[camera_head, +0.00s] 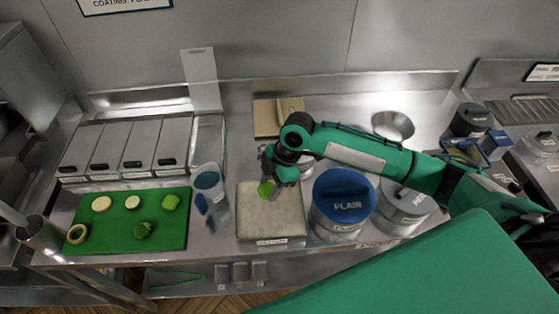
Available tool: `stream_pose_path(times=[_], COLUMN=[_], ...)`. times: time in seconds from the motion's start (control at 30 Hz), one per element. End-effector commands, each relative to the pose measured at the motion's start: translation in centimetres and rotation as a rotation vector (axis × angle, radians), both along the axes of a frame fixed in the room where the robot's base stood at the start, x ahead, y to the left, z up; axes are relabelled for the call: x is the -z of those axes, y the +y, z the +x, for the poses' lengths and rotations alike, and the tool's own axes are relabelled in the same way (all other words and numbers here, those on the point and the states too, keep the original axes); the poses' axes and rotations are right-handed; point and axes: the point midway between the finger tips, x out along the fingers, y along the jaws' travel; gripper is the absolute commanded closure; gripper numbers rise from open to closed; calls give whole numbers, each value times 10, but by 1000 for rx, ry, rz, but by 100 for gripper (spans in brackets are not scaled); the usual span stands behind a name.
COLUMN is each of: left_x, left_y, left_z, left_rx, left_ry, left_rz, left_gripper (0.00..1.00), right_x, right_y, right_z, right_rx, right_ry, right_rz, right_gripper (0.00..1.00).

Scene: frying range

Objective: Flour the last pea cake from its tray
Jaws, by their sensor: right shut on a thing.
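A bright green pea cake (265,189) shows at the tip of my right gripper (270,180), which is shut on it. The gripper is over the upper left part of a pale, shallow tray (272,222) with a label on its front edge. I cannot tell whether the cake touches the tray's surface. My right arm reaches in from the right and hides part of the counter behind it. A large tub with a blue lid marked PLAIN (345,190) stands just right of the tray. My left gripper is not in view.
A green board (120,240) at the left holds several rounds and green pieces. A blue-grey container (207,181) stands between board and tray. Lidded metal bins (135,145) line the back left. Another tub (403,207) and a metal bowl (393,124) are at the right.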

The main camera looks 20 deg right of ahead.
Motion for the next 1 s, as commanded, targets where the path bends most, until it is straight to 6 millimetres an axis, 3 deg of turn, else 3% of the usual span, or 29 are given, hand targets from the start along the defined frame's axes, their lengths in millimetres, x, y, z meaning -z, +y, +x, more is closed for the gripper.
stream_pose_path(times=[0.23,0.67,1.0], left_x=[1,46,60], left_y=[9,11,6], left_z=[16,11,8], left_rx=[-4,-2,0], left_ry=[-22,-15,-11], left_rz=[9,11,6], left_gripper=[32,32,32], right_x=[10,53,90], right_y=[4,4,4], right_z=[-3,-3,-2], right_rx=[-8,-7,-7], right_ry=[-3,-3,-2], right_rz=[0,-1,-1], right_gripper=[68,68,68])
